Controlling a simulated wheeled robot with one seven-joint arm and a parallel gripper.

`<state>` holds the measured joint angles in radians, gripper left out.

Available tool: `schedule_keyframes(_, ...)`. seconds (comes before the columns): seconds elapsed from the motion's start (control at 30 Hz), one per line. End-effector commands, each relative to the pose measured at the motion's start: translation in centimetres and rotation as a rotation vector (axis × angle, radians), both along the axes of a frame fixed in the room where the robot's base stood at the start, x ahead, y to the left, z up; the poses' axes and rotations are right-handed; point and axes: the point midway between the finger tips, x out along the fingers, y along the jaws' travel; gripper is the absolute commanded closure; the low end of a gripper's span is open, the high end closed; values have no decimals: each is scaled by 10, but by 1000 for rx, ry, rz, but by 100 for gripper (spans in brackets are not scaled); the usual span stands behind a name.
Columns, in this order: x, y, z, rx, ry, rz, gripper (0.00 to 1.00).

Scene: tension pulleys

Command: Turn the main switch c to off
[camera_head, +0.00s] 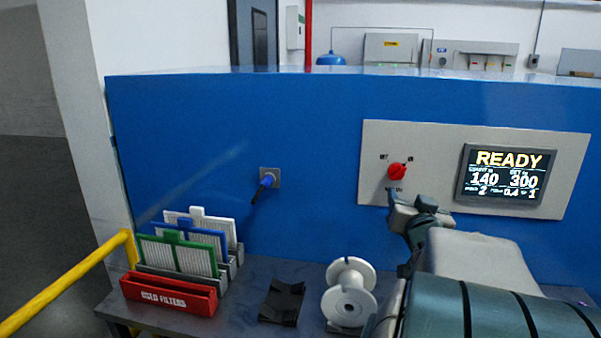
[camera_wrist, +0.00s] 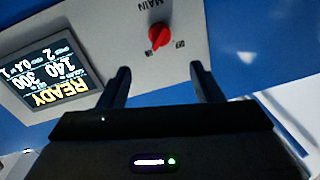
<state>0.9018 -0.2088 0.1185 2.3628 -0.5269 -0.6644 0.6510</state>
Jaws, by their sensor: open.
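The main switch (camera_head: 397,171) is a round red knob on the light grey panel, with small labels around it that appear to read OFF at upper left and ON at upper right. Its pointer seems to lean toward ON. The knob also shows in the wrist view (camera_wrist: 158,37), where the picture is upside down. My gripper (camera_head: 405,199) is just below the knob in the head view. In the wrist view my gripper (camera_wrist: 161,80) has its two fingers apart, with nothing between them. The knob lies ahead of the fingertips, apart from them.
A lit display (camera_head: 506,174) reading READY sits right of the knob. Filters in a rack, a red used-filters bin (camera_head: 168,295), a black holder (camera_head: 281,302) and a white spool (camera_head: 348,304) stand on the bench below.

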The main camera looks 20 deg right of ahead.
Motion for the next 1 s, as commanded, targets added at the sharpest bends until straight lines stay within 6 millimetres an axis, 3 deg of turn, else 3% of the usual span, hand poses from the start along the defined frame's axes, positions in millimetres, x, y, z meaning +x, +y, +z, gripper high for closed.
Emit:
schedule_keyframes(0.7, 97, -50, 0, 4, 1, -1, 41)
schedule_keyframes(1.0, 117, -59, 0, 2, 2, -2, 41)
